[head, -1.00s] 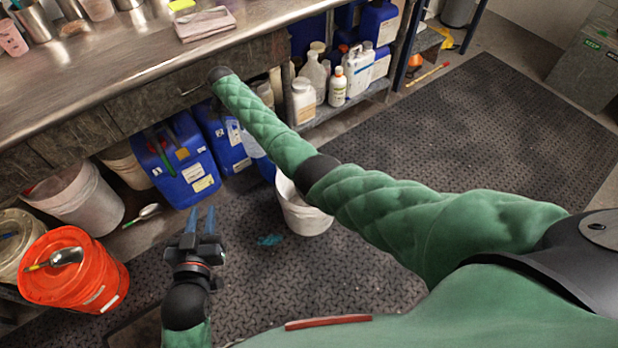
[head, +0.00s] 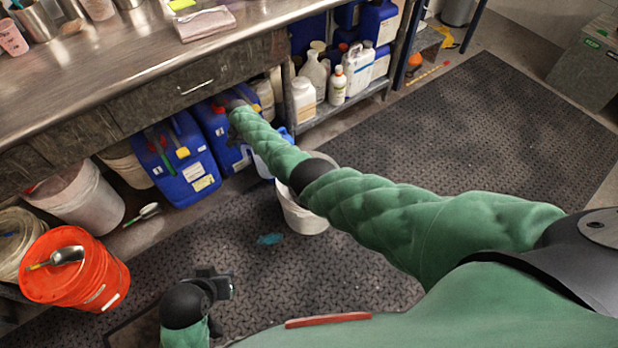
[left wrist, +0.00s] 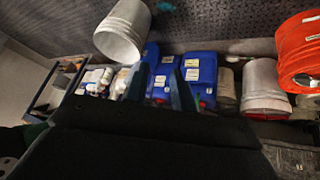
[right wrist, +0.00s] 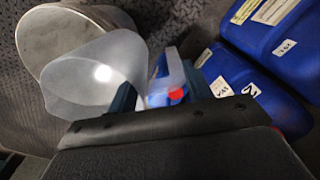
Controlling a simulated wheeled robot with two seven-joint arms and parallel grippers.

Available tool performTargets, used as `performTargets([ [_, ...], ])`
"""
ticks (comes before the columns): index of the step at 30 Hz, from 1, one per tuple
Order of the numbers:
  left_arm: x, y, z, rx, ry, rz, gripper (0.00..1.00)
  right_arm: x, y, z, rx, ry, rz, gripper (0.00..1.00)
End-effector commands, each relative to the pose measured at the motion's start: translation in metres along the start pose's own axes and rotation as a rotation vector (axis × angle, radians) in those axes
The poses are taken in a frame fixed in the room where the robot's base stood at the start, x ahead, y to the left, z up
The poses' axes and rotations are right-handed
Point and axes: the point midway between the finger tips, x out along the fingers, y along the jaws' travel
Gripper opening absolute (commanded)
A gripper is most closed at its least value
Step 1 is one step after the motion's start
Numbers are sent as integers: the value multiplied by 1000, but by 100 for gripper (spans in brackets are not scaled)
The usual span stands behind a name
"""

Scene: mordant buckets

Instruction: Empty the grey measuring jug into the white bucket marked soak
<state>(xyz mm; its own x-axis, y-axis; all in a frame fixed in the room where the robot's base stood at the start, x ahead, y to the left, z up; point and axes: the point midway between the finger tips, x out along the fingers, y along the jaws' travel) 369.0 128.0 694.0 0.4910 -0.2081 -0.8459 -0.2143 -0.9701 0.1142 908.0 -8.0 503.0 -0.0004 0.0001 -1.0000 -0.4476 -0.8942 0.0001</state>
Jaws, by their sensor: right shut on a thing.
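The grey, translucent measuring jug (right wrist: 95,80) is in my right gripper (right wrist: 158,95), which is shut on it at its handle side. In the right wrist view the jug overlaps the rim of a white bucket (right wrist: 60,35); it looks tilted, and I cannot see any liquid in it. In the head view that bucket (head: 303,215) stands on the mat, partly behind my right arm; no soak marking is readable. A pale bit of the jug (head: 263,167) shows below my forearm. My left gripper (left wrist: 167,85) is open and empty, low over the floor.
Blue canisters (head: 178,165) stand under the steel bench (head: 100,75). An orange bucket (head: 85,270) with a scoop on it and a whitish bucket (head: 80,200) stand at left. Bottles (head: 335,85) fill a low shelf. The dark mat (head: 480,130) is clear at right.

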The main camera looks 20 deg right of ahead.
Motion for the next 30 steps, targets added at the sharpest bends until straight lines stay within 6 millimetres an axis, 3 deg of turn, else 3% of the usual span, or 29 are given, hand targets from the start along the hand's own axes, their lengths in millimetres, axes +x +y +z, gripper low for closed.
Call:
performTargets([
  [6, -3, 1, 34, -2, -178, 5, 25, 8, 2, -6, -13, 1, 0, 0],
  [12, -7, 1, 54, -2, -285, 8, 25, 10, 2, -10, -23, 2, -1, 0],
  [30, -17, -2, 59, -5, -341, -3, 25, 5, 3, -11, -27, 0, -12, 0],
])
